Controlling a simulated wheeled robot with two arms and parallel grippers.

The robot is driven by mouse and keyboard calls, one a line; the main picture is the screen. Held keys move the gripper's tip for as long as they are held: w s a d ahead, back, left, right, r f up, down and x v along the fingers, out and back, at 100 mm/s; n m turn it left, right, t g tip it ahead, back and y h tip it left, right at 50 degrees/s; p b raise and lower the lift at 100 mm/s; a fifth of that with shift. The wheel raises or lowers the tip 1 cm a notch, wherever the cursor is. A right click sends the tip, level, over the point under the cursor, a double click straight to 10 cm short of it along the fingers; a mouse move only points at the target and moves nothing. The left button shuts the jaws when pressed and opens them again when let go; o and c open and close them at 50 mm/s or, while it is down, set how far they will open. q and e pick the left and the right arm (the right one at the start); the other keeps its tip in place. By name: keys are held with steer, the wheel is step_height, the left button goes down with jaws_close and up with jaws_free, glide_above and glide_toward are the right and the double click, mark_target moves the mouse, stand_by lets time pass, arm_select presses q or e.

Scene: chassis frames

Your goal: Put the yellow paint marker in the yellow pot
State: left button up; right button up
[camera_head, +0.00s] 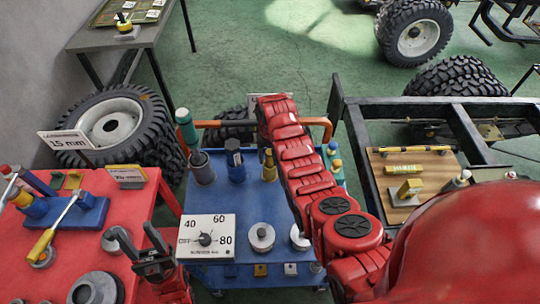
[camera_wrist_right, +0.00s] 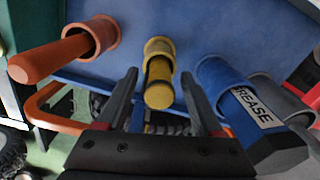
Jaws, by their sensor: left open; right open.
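The yellow pot (camera_head: 269,174) stands on the blue cart, beside my right arm; in the right wrist view it is the yellow ring (camera_wrist_right: 158,46) at centre. A yellow cylinder, which looks like the yellow paint marker (camera_wrist_right: 159,84), sticks out of this pot with its end towards the camera. My right gripper (camera_wrist_right: 158,88) is open, its fingers either side of the marker's end with gaps visible on both sides; the head view does not show these fingers clearly. My left gripper (camera_head: 143,245) is open and empty above the red table's right edge.
An orange pot with an orange rod (camera_wrist_right: 62,56) and a blue pot with a GREASE item (camera_wrist_right: 222,82) flank the yellow pot. A grey pot (camera_head: 201,170) stands further left. A dial panel (camera_head: 206,237) is at the front. The red table (camera_head: 120,210) lies left.

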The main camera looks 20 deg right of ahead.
steer(key=shift+w+r+b, duration=0.1)
steer(key=shift+r+b, duration=0.15)
steer(key=shift+b, duration=0.1)
steer(key=shift+r, duration=0.4)
step_height(320, 180, up, 4)
steer(key=shift+r+b, duration=0.1)
steer(key=shift+b, duration=1.1)
step_height(320, 180, up, 7)
steer(key=p, duration=0.6)
steer(key=shift+f, duration=0.2)
